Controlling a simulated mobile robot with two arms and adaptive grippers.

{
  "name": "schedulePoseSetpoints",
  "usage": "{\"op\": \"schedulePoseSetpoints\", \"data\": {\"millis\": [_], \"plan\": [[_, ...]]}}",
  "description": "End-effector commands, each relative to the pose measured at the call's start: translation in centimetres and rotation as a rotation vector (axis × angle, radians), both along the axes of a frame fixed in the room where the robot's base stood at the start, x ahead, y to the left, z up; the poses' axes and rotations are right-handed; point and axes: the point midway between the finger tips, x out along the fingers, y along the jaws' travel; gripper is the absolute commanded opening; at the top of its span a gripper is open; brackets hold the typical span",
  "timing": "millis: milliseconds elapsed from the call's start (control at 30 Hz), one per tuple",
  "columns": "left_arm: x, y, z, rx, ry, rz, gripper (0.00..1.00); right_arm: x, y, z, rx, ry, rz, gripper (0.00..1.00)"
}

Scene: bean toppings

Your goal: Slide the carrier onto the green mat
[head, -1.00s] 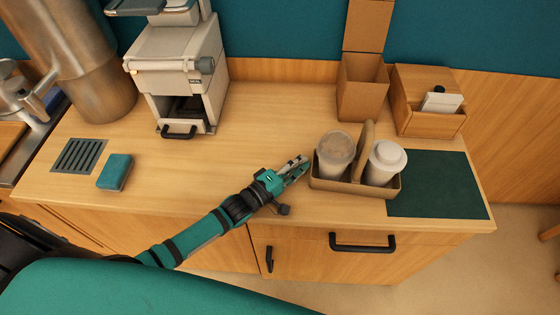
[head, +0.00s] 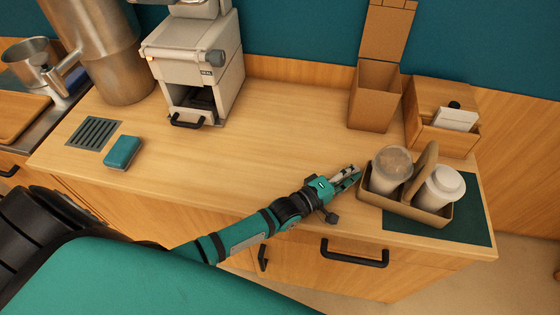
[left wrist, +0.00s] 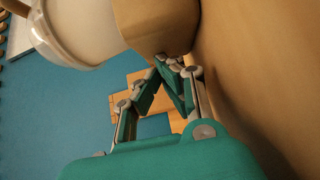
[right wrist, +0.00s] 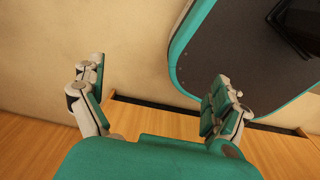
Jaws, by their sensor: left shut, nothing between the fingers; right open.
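The tan carrier (head: 405,208) holds two lidded cups and stands upright on the counter. Its right part covers the upper left of the green mat (head: 470,195); its left end is on bare wood. My left gripper (head: 350,177) is shut and empty, its fingertips at the carrier's left end. In the left wrist view the fingertips (left wrist: 170,65) are against or very close to the carrier wall (left wrist: 160,25); contact is hard to tell. My right gripper (right wrist: 160,95) is open and empty, away from the counter top; the head view does not show it.
A tall brown box (head: 376,95) and a wooden box with white cards (head: 440,135) stand behind the carrier. A coffee machine (head: 195,65), a teal sponge (head: 122,152) and a drain grate (head: 95,132) are at left. The counter's middle is clear.

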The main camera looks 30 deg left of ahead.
Motion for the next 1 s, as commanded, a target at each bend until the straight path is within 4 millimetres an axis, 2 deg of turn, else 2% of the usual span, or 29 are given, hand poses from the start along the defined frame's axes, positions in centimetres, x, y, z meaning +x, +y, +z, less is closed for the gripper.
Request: {"op": "schedulePoseSetpoints", "data": {"millis": [300,467,700,1000], "plan": [[1.8,-6.1,-0.2,-0.007,0.000,-0.002,0.00,-0.1,3.0,-1.9,0.036,0.001,0.001,1.00],[2.6,-8.8,-0.1,-0.004,0.000,-0.001,0.00,-0.1,3.0,-2.6,0.036,0.001,0.003,1.00],[2.7,-9.4,0.0,0.001,0.002,-0.002,0.00,-0.1,1.5,-2.6,0.018,0.001,0.003,1.00],[2.7,-9.4,0.0,0.000,0.001,-0.002,0.00,-0.1,1.3,-2.6,0.015,0.001,0.000,1.00]]}}
